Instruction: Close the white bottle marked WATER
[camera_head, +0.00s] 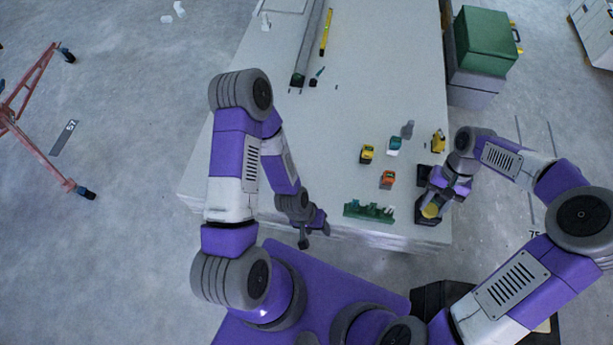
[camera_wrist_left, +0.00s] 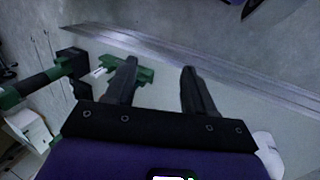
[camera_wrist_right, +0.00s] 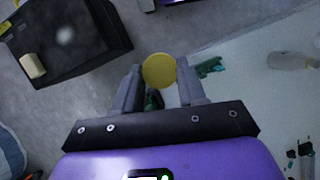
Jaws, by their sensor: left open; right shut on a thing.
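My right gripper (camera_head: 431,207) is shut on a yellow round thing (camera_wrist_right: 159,70), which also shows in the head view (camera_head: 430,211) near the table's front right corner. It looks like a lid, but I cannot be sure. A small grey-white bottle-like thing (camera_head: 407,129) stands farther back on the table. A pale bottle-like thing (camera_wrist_right: 292,61) shows at the right of the right wrist view. No WATER marking can be read on either. My left gripper (camera_head: 306,241) is open and empty by the table's front edge; its spread fingers show in the left wrist view (camera_wrist_left: 158,85).
A green rack (camera_head: 369,211) lies at the table's front edge. Yellow (camera_head: 367,153), teal-white (camera_head: 395,145) and orange (camera_head: 388,179) tools stand behind it. A black holder (camera_head: 424,172) is near my right gripper. A long rail (camera_head: 311,45) lies farther back. The table's left middle is clear.

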